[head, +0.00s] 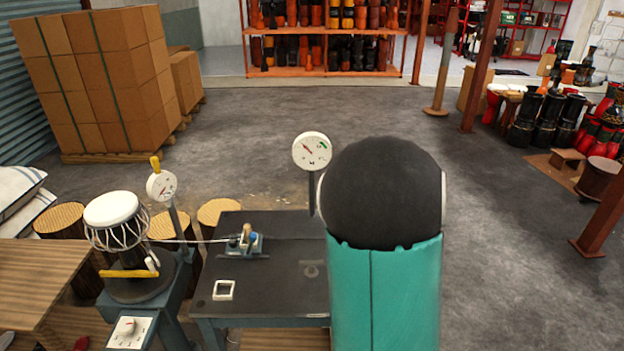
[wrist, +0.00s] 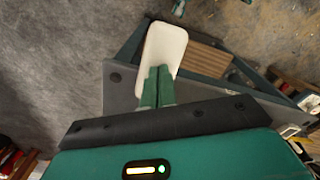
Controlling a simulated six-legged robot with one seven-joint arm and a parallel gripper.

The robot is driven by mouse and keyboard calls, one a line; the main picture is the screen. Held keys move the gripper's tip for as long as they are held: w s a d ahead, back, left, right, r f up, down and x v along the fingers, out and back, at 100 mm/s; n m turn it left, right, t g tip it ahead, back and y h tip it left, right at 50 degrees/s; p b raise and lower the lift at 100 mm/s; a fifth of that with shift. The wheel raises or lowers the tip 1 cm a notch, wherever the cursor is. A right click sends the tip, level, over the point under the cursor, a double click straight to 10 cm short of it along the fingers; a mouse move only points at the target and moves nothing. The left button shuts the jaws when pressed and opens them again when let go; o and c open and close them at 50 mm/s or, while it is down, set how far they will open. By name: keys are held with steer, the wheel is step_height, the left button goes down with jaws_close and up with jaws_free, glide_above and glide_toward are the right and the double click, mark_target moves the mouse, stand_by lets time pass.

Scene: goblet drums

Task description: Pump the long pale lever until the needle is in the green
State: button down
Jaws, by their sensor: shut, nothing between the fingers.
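In the wrist view a pale flat piece with rounded corners (wrist: 166,44), which looks like the end of the long pale lever, lies under my fingertips. My gripper (wrist: 160,72) is shut and empty, its green fingers overlapping the near part of the pale piece; I cannot tell whether they touch it. In the head view my arm hides the lever and gripper. The round white gauge (head: 311,151) stands on a post left of my arm. Its red needle points to the upper left, outside the green band at the upper right of the dial.
A dark workbench (head: 265,285) carries a small clamp-like device (head: 243,243) and a white square frame (head: 223,290). Left of it are a white-topped drum (head: 112,208) on a stand and a second gauge (head: 161,186). Open floor lies beyond the bench and to the right.

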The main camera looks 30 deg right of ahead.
step_height(320, 180, up, 18)
steer(key=shift+s+a+f, duration=0.2)
steer(key=shift+s+a, duration=0.05)
steer(key=shift+s, duration=0.2)
steer(key=shift+f, duration=0.1)
stand_by(0.5)
steer(key=f, duration=1.7)
steer(key=shift+w+d+f, duration=0.2)
steer(key=shift+w+f, duration=0.2)
step_height(320, 180, up, 18)
steer(key=s, duration=0.1)
steer(key=shift+a, duration=0.3)
stand_by(0.4)
steer(key=f, duration=1.8)
steer(key=shift+w+d+f, duration=0.1)
steer(key=shift+w+d, duration=0.1)
steer(key=shift+w, duration=0.15)
step_height(320, 180, up, 18)
steer(key=s, duration=0.1)
steer(key=shift+a, duration=0.25)
